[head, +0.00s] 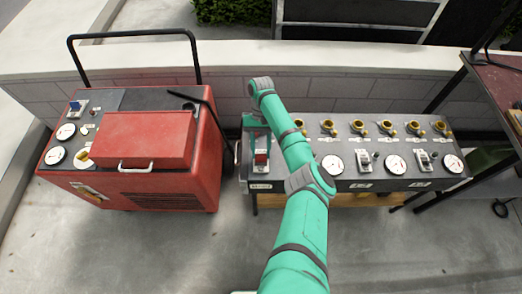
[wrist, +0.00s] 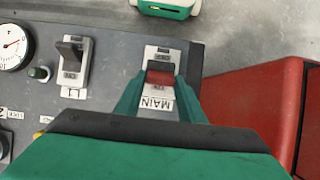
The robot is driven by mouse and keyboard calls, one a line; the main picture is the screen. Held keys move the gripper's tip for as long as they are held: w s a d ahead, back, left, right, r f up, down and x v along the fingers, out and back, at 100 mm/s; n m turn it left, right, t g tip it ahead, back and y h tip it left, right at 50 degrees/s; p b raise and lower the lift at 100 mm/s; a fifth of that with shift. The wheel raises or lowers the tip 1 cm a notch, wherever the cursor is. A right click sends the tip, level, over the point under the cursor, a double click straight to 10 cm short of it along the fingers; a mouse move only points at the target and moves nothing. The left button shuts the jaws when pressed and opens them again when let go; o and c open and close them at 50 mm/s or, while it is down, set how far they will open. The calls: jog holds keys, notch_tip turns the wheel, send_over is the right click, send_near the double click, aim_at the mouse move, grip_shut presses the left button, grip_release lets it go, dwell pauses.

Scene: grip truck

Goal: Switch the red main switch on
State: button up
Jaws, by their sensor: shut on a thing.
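The red main switch (wrist: 160,78) sits on a white plate marked MAIN, at the end of the grey panel (wrist: 112,85). In the wrist view its red lever lies between the two green fingers of my gripper (wrist: 161,80), which is shut on it. Part of the lever and the contact faces are hidden by the fingers. I cannot tell clearly whether the lever stands at on or off.
The panel carries a grey L1 switch (wrist: 70,50), a gauge (wrist: 12,48), several more gauges and brass fittings. A red wheeled machine (head: 145,185) with a black handle stands close on the left. A dark shelf frame (head: 490,90) stands at the right. The front floor is clear.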

jog(key=o, duration=1.1)
jog(key=shift+d, duration=0.1)
jog(key=shift+c, duration=0.2)
jog(key=v, duration=1)
jog(key=shift+w+r, duration=0.15)
jog(key=shift+r, duration=0.2)
